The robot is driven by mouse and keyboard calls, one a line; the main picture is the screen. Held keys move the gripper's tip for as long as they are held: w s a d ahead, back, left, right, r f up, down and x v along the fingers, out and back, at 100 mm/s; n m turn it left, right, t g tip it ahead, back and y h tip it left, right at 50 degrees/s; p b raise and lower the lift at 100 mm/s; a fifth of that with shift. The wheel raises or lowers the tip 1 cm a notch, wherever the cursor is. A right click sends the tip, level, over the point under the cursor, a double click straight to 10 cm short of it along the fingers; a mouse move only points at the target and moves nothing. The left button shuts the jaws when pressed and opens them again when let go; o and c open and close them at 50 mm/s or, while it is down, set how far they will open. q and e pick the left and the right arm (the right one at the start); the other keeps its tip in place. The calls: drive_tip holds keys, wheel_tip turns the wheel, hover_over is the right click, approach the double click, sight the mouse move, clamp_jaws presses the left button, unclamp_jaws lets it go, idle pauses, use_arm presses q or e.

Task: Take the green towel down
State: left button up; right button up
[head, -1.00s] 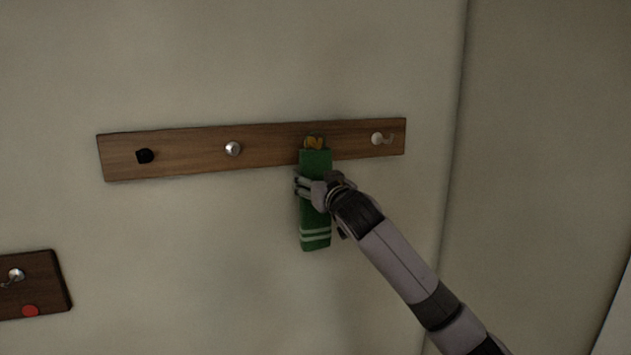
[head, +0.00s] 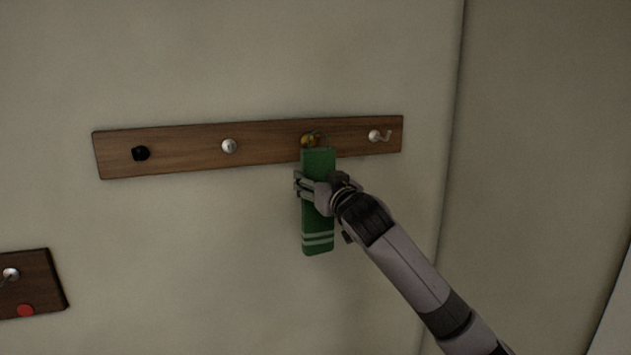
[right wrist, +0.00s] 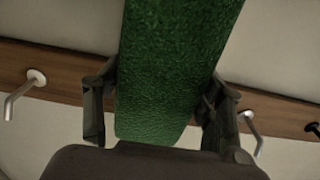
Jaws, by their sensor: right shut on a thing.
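The green towel (head: 318,222), with pale stripes near its lower end, hangs upright in front of the wooden hook rail (head: 185,155). Its top is by a brass-coloured hook (head: 308,140). A thin loop seems to show at the towel's top; I cannot tell if it still touches the hook. My right gripper (head: 314,192) is shut on the towel around its middle. In the right wrist view the towel (right wrist: 170,75) fills the middle between the two fingers (right wrist: 158,115). My left gripper is not in view.
The rail also bears a black knob (head: 140,153), a silver knob (head: 229,146) and a pale hook (head: 378,136). A smaller dark board (head: 45,280) with a silver hook and a red knob (head: 26,311) is at lower left. The wall below the rail is clear.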

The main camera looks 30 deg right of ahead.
drive_tip(key=shift+b+v, duration=0.3)
drive_tip(key=shift+v, duration=1.35)
drive_tip(key=shift+b+v, duration=0.55)
drive_tip(key=shift+v, duration=2.4)
